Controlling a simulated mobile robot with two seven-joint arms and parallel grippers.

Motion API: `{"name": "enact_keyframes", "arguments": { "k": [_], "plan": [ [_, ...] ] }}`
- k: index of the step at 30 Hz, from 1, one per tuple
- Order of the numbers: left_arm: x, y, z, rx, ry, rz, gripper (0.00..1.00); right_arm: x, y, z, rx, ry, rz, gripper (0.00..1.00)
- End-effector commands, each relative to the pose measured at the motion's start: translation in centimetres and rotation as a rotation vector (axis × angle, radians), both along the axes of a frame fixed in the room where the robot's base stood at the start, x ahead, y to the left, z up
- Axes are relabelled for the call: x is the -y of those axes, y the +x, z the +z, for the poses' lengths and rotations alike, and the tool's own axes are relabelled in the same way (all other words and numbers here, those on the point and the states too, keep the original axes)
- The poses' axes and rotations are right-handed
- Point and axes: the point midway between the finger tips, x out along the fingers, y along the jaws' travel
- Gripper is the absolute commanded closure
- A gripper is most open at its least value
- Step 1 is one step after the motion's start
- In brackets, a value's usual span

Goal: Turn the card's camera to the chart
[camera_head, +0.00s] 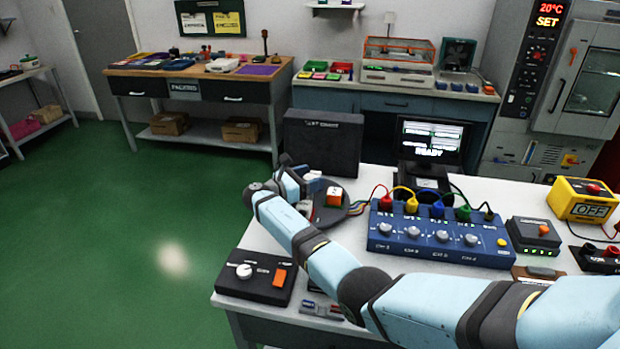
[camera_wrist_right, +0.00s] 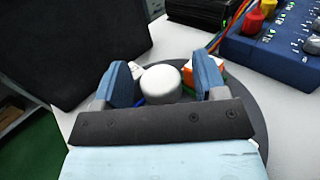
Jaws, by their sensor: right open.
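A dark upright panel (camera_head: 322,143), with lettering that seems to end in "CHART", stands at the back left of the white bench; its dark face also fills the upper left of the right wrist view (camera_wrist_right: 75,45). A round dark disc (camera_head: 322,211) lies in front of it. On the disc is an orange-and-white block (camera_head: 334,198). My right gripper (camera_head: 309,186) is over the disc, left of the block. In the right wrist view its blue fingers (camera_wrist_right: 164,84) are open on either side of a white round-topped part (camera_wrist_right: 161,80), with gaps showing. I cannot tell whether that part is the camera. My left gripper is out of view.
A blue box with knobs and coloured plugs (camera_head: 430,233) stands right of the disc, with wires between them. A black control box (camera_head: 256,277) with an orange switch sits at the bench's left front. A monitor (camera_head: 432,139) stands behind. Green floor lies open at left.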

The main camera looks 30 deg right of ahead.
Motion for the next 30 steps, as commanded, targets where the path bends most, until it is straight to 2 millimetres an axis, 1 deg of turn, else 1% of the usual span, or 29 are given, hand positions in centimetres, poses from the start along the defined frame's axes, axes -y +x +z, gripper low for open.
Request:
{"name": "enact_keyframes", "arguments": {
  "k": [5,12,15,18,21,24,30],
  "plan": [
    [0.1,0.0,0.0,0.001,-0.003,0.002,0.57,-2.4,-0.1,0.0,0.000,0.001,0.003,0.35],
    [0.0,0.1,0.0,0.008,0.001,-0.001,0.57,-7.9,-0.3,0.0,0.000,0.002,0.002,0.35],
    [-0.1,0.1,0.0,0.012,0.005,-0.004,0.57,-10.0,-0.5,0.0,0.001,0.001,0.002,0.35],
    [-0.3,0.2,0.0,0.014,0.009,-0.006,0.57,-11.6,-0.6,-0.1,0.000,0.001,0.002,0.35],
    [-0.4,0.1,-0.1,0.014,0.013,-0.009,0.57,-12.8,-0.6,0.0,0.000,0.000,0.001,0.35],
    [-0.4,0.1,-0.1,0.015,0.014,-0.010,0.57,-13.4,-0.7,0.0,0.000,0.000,0.000,0.35],
    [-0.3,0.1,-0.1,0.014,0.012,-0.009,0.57,-13.6,-0.7,0.0,0.000,0.000,0.000,0.35]
  ]
}}
